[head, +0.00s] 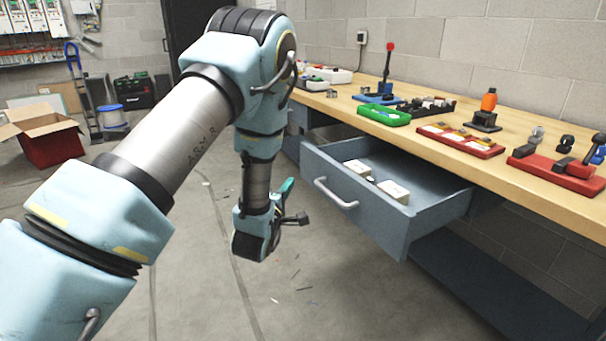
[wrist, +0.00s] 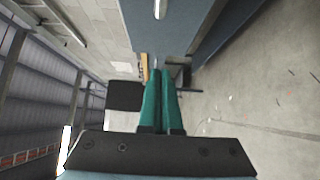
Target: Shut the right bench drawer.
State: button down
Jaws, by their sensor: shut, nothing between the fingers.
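The right bench drawer (head: 368,222) is blue-grey and stands pulled out from under the wooden bench top. Its bar handle (head: 335,194) is on its front face. Two small pale boxes (head: 394,191) lie inside. My gripper (head: 289,184) is left of the drawer front in the head view, apart from it, and holds nothing. In the wrist view its teal fingers (wrist: 158,72) are together. The drawer front (wrist: 178,38) fills the upper middle of that view, with the handle (wrist: 159,9) at the top edge. My arm hides part of the bench's left end.
The bench top (head: 463,108) carries a green tray (head: 384,115), red trays (head: 460,141) and small tools. A lower blue shelf (head: 490,285) runs under the bench. The floor before the drawer is open, with small scraps. A cardboard-topped red box (head: 50,150) stands far left.

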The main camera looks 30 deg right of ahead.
aim_at(311, 168)
jog(key=w+d, duration=0.1)
jog(key=d, duration=0.1)
jog(key=w+d, duration=0.1)
jog(key=d, duration=0.1)
jog(key=d+p, duration=0.1)
jog(key=d, duration=0.1)
jog(key=shift+w+d, duration=0.3)
jog(key=shift+w, duration=0.1)
jog(key=shift+d, duration=0.5)
jog(key=shift+d, duration=0.1)
